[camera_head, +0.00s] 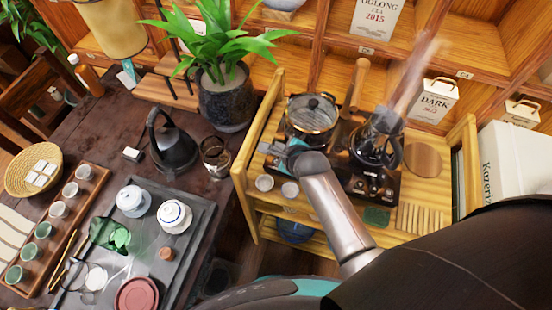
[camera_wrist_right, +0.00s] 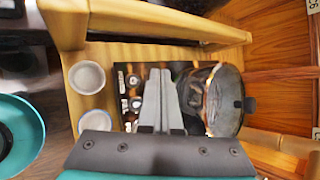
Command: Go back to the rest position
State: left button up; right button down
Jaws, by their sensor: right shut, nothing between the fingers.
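My right gripper (camera_head: 274,150) is shut and empty. It is above the wooden cart (camera_head: 243,195), just in front of the glass pot (camera_head: 311,118) on the stove. In the right wrist view its two grey fingers (camera_wrist_right: 160,75) lie together over the dark stove top, beside the glass pot (camera_wrist_right: 222,98). I cannot tell whether the fingers touch anything. My right arm reaches in from the lower right and hides part of the cart. My left gripper is not in view.
A steaming dark kettle (camera_head: 376,140) stands to the right. The dark table at left holds a tea tray (camera_head: 207,222), black kettle (camera_head: 173,150) and potted plant (camera_head: 226,98). Shelves are behind.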

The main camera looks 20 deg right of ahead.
dwell(0.3)
jog(key=s+d+r+n+g, duration=0.1)
jog(key=s+r+n+g, duration=0.15)
jog(key=s+n, duration=0.55)
jog(key=s+d+r+n+g+h, duration=0.1)
jog(key=s+r+n, duration=0.4)
jog(key=n, duration=0.5)
jog(key=s+d+r+n+g, duration=0.1)
jog(key=s+r+n+g, duration=0.15)
jog(key=s+n, duration=0.6)
notch_tip(320, 180, down, 32)
jog(key=s+n+g+b, duration=0.1)
jog(key=s+b, duration=0.2)
jog(key=b, duration=0.6)
jog(key=s+d+f+b, duration=0.1)
jog(key=s+f+b, duration=0.3)
jog(key=s+f, duration=0.3)
jog(key=s+d+f+g+b, duration=0.1)
jog(key=s+f+b, duration=0.3)
jog(key=f, duration=0.9)
jog(key=s, duration=0.3)
jog(key=shift+s+d+f, duration=0.2)
jog(key=shift+s+d, duration=0.05)
jog(key=shift+d, duration=0.15)
